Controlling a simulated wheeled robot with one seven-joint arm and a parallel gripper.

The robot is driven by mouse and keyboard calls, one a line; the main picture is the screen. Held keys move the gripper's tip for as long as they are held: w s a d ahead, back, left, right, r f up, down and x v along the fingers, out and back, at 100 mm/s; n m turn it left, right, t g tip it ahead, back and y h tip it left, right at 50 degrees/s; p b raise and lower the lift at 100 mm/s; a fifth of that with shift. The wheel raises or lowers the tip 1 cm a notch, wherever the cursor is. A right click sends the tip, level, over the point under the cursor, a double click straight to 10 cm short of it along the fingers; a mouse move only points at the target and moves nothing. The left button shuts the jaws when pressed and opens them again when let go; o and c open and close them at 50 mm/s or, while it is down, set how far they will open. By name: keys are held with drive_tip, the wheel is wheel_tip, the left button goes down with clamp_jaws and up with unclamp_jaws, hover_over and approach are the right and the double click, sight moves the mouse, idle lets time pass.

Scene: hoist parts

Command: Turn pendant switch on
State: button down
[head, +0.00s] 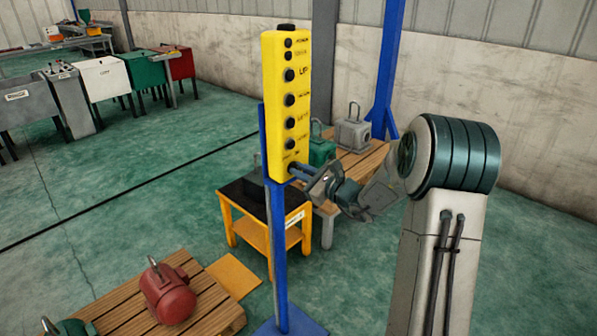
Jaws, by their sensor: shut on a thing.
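The yellow pendant (284,100) stands upright on a blue post (278,240) in the middle of the head view. Its front carries a column of black buttons with printed labels, one of them reading UP. My gripper (293,170) reaches in from the right to the lower end of the pendant face. Its fingers are shut on the pendant switch there. The switch is hidden by the fingers, so its setting cannot be told.
A yellow table with a black top (245,192) and a bench with grey and green hoist parts (352,130) stand behind the post. A red motor (168,293) sits on a wooden pallet (221,310) at the lower left. Open green floor lies to the left.

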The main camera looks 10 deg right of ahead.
drive_tip(key=m+p, duration=0.2)
drive_tip(key=m, duration=0.4)
drive_tip(key=shift+d+p, duration=0.15)
drive_tip(key=shift+p, duration=0.25)
drive_tip(key=m+p, duration=0.1)
drive_tip(key=m, duration=0.1)
drive_tip(key=m+p, duration=0.2)
drive_tip(key=shift+w+d+f+m, duration=0.1)
drive_tip(key=shift+f+m, duration=0.05)
drive_tip(key=shift+m, duration=0.15)
drive_tip(key=shift+f, duration=0.1)
drive_tip(key=c, duration=1.5)
unclamp_jaws()
drive_tip(key=shift+o, duration=0.2)
